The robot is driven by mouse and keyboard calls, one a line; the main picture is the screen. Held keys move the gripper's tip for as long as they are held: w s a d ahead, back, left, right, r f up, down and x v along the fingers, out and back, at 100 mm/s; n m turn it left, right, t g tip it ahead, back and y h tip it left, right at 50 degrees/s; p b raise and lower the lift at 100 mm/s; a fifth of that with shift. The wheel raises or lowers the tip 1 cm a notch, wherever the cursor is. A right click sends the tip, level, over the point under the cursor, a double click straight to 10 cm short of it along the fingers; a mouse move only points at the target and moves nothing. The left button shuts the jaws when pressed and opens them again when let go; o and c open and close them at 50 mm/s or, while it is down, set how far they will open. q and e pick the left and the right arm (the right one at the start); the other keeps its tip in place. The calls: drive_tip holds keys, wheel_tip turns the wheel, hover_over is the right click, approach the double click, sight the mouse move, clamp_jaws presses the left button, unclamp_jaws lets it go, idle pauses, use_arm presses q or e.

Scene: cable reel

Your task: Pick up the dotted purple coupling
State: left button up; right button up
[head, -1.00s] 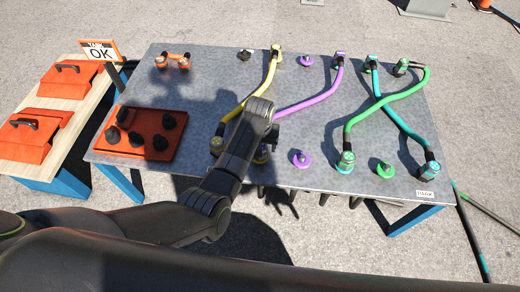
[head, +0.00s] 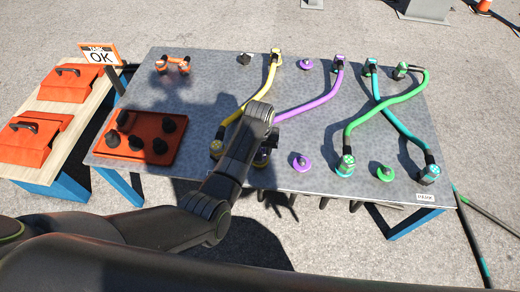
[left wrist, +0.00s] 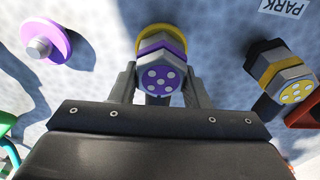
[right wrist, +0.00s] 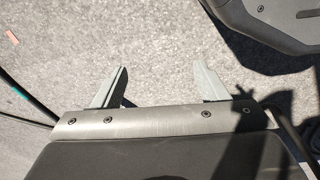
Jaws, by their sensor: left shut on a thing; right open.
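The dotted purple coupling (left wrist: 160,78) shows in the left wrist view with white dots on its purple end face and a grey body. It stands at a yellow-rimmed base (left wrist: 158,32). My left gripper (left wrist: 160,90) has its fingers on both sides of it and is shut on it. In the head view my left gripper (head: 264,152) is near the front edge of the table and mostly hides the coupling. A purple cable (head: 308,102) runs there from a far-row coupling (head: 339,62). My right gripper (right wrist: 157,85) is open and empty over the pavement.
A dotted yellow coupling (left wrist: 294,92) is close by on the right in the left wrist view. A bare purple base (head: 301,162) stands on the grey table (head: 210,80). Green (head: 372,112) and teal (head: 402,125) cables cross on the right. An orange tray (head: 133,152) is at the left.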

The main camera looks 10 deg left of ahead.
use_arm(q)
drive_tip(key=shift+r, duration=0.15)
drive_tip(key=shift+r, duration=0.15)
wheel_tip(320, 180, up, 9)
drive_tip(key=p, duration=0.2)
drive_tip(key=shift+p, duration=0.4)
drive_tip(key=shift+r+p, duration=0.4)
drive_tip(key=shift+r, duration=0.1)
drive_tip(key=shift+r+p, duration=0.85)
drive_tip(key=shift+p, duration=0.3)
use_arm(e)
drive_tip(key=shift+n+h, duration=0.3)
drive_tip(key=s, duration=0.1)
drive_tip(key=s+d+f, duration=0.2)
drive_tip(key=s, duration=0.1)
drive_tip(key=shift+f, duration=0.15)
